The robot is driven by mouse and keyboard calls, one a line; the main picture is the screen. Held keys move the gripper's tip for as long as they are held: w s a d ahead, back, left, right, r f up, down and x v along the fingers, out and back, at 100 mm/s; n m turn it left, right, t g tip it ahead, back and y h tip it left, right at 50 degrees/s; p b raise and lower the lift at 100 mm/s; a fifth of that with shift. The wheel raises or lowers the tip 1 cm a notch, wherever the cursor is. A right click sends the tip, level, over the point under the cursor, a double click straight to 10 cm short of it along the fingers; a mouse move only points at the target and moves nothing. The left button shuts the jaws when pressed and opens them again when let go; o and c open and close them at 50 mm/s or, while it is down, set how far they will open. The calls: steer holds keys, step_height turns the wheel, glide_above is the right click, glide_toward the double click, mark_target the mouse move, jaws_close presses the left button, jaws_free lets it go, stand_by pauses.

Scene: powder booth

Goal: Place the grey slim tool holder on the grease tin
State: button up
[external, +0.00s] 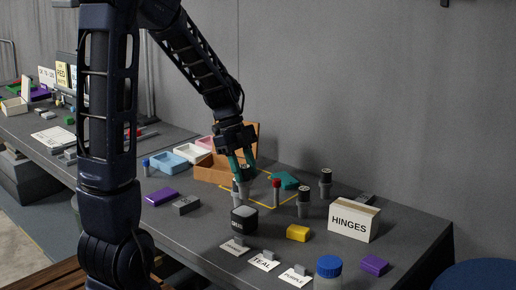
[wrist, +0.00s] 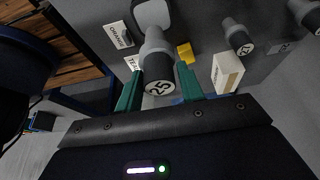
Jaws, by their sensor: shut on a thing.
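My gripper (external: 243,163) is shut on a grey slim tool holder (external: 240,191), held upright with its dark, white-ringed end up. In the wrist view the holder (wrist: 153,45) stands between the green fingers (wrist: 158,80), its dark end marked 25. The dark, rounded tin with a pale top (external: 244,216), seemingly the grease tin, stands on the table just below and in front of the holder in the external view. In the wrist view the tin (wrist: 149,12) is partly behind the holder's lower end. Whether holder and tin touch, I cannot tell.
Other grey holders (external: 304,203) (external: 325,184) and a red-topped one (external: 276,193) stand to the right. A HINGES box (external: 354,220), a yellow block (external: 298,233), name cards (external: 263,261) and a blue-lidded jar (external: 329,267) are near. An orange bin (external: 208,172) is behind.

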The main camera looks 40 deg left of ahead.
mark_target(245, 182)
steer(key=shift+f, duration=1.95)
steer(key=shift+f, duration=0.1)
steer(key=o, duration=1.2)
steer(key=shift+o, duration=0.2)
steer(key=v, duration=1.1)
steer(key=s+d+r+n+t+y, duration=0.1)
steer(key=s+d+r+n, duration=0.1)
steer(key=s+n, duration=0.4)
steer(key=s+d+r+n+t+y, duration=0.2)
steer(key=s+d+r+n, duration=0.1)
steer(key=s+n, duration=0.3)
steer(key=s+d+r+n+t+y, duration=0.1)
steer(key=s+d+r+n, duration=0.2)
steer(key=s+n, duration=0.3)
steer(key=shift+s+d+t+y, duration=0.3)
steer(key=shift+s+d, duration=0.05)
steer(key=shift+s, duration=0.6)
